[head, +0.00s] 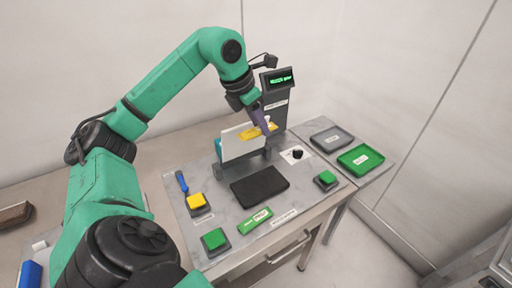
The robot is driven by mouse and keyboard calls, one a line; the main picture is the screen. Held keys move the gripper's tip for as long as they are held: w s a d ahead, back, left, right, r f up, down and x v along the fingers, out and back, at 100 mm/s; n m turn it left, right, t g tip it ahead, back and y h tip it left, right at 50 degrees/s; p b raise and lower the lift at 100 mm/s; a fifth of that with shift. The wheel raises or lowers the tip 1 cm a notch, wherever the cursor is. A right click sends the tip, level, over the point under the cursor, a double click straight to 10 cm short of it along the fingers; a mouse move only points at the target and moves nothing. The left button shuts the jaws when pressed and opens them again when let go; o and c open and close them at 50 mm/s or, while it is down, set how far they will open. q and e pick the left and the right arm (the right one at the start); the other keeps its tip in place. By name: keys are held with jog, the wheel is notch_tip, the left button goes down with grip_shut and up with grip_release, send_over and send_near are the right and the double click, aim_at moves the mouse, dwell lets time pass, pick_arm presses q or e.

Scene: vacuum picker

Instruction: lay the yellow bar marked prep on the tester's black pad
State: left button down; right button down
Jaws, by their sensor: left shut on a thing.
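The yellow bar (251,133) is held off the bench, beside the upper right edge of a white upright panel (237,145). My left gripper (263,125), with purple fingers, is shut on it; the fingers cover part of the bar, and its marking is too small to read. The black pad (259,187) lies flat and bare on the tester's grey top, in front of the panel and below the gripper. The bar is apart from the pad. My right gripper is not in view.
A post with a lit display (279,80) stands behind the gripper. A green labelled bar (256,219), a yellow button (197,200), green buttons (215,239) (326,178) and a black knob (297,154) surround the pad. Grey (331,140) and green (361,159) trays lie at right.

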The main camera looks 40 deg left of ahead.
pick_arm(q)
jog(key=shift+w+d+r, duration=0.1)
jog(key=shift+w+d, duration=0.05)
jog(key=shift+d, duration=0.2)
jog(key=b, duration=0.7)
send_over(264, 182)
jog(key=s, duration=0.1)
notch_tip(264, 182, down, 13)
jog(key=f+b, duration=0.2)
jog(key=f, duration=0.1)
jog(key=f+b, duration=0.3)
jog(key=f, duration=0.1)
jog(key=shift+s+a+f, duration=0.1)
jog(key=shift+a+f, duration=0.1)
jog(key=shift+r, duration=0.2)
jog(key=shift+f, duration=0.2)
jog(key=c, duration=0.5)
grip_release()
jog(key=shift+r, duration=0.1)
